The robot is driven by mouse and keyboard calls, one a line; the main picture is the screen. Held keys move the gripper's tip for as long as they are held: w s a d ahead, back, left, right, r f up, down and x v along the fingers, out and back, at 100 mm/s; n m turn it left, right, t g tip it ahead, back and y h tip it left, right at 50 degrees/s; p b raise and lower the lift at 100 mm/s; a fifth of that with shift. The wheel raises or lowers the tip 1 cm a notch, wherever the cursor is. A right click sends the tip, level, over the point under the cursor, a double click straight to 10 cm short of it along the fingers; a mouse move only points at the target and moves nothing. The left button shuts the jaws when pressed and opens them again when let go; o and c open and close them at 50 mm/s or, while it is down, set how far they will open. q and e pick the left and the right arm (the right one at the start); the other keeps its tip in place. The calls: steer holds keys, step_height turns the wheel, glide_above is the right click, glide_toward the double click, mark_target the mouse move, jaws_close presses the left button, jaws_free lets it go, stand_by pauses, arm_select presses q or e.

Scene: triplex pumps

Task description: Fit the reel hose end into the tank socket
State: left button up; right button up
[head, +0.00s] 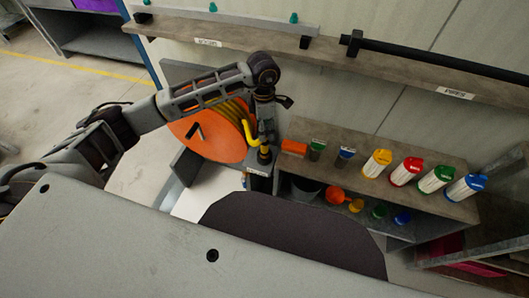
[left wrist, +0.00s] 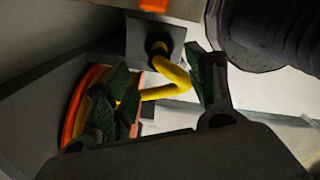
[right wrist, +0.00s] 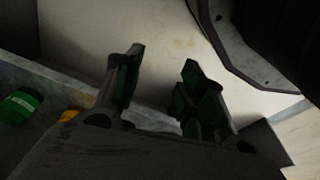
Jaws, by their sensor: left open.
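The orange reel (head: 208,137) with yellow hose wound on it stands left of centre in the head view; part of its rim (left wrist: 80,105) shows in the left wrist view. The yellow hose end (left wrist: 172,72) bends up to a dark round fitting (left wrist: 158,46) on a grey block (left wrist: 140,38). I cannot tell how deep it sits or whether this is the tank socket. My left gripper (head: 266,128) is above it, its open fingers (left wrist: 165,88) on either side of the hose, without a visible grip. My right gripper (right wrist: 160,82) is open and empty, outside the head view.
A wall ledge (head: 240,30) with a black bar (head: 440,58) runs behind. Open floor (head: 40,90) lies left.

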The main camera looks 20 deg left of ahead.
mark_target(265, 150)
arm_select(q)
steer(key=shift+a, duration=0.4)
arm_select(e)
steer(key=shift+f, duration=0.1)
arm_select(q)
steer(key=shift+f, duration=0.1)
step_height(265, 150, down, 7)
steer(key=shift+f+b, duration=0.2)
steer(key=shift+b, duration=0.3)
steer(key=shift+f, duration=0.5)
arm_select(e)
steer(key=r, duration=0.2)
steer(key=a+r, duration=0.1)
steer(key=shift+w+r, duration=0.25)
steer(key=shift+w, duration=0.1)
arm_select(q)
steer(key=shift+f, duration=0.1)
arm_select(e)
steer(key=shift+s+f, duration=0.15)
steer(key=shift+s, duration=0.1)
